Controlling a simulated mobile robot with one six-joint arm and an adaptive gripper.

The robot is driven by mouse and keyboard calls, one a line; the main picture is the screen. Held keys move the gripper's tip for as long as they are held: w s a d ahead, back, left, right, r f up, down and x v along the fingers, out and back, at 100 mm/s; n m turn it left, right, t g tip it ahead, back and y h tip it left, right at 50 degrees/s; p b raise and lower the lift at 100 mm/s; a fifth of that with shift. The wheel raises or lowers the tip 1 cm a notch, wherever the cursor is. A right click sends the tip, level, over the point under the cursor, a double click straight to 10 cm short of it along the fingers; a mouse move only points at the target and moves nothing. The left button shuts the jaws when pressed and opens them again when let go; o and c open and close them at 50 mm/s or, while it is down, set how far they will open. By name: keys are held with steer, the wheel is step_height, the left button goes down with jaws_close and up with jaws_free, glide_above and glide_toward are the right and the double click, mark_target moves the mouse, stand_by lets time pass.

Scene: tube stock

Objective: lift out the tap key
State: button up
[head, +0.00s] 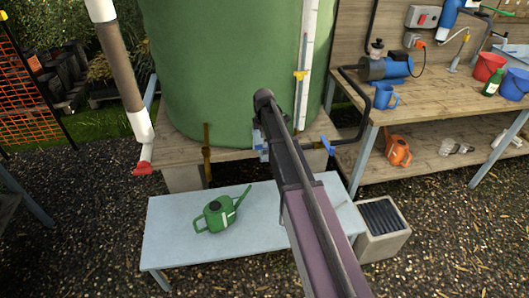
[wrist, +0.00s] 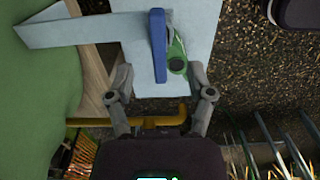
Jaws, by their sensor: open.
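My gripper (wrist: 161,77) is open and empty in the wrist view, its two fingers spread. A dark blue upright bar (wrist: 158,45), which looks like the tap key's handle, has its near end in line with the gap between the fingertips. I cannot tell how close in depth it is. A pale blue bracket-like piece (wrist: 62,27) runs left from behind the bar towards the green tank (wrist: 30,110). In the head view my arm hides most of the bar; only a small pale blue part (head: 258,143) shows beside the arm.
The green tank (head: 235,65) stands on a wooden platform (head: 178,146). A brass pipe (wrist: 130,122) crosses below the fingers in the wrist view. A pale blue bench (head: 172,240) holds a green watering can (head: 215,215). A blue tap (head: 328,146) is to the right.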

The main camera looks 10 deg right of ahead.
mark_target(264, 151)
steer(key=shift+f, duration=0.1)
stand_by(0.3)
steer(key=shift+d+f+b, duration=0.1)
steer(key=shift+f+b, duration=2.45)
steer(key=shift+b, duration=0.05)
steer(key=shift+c, duration=0.2)
jaws_close()
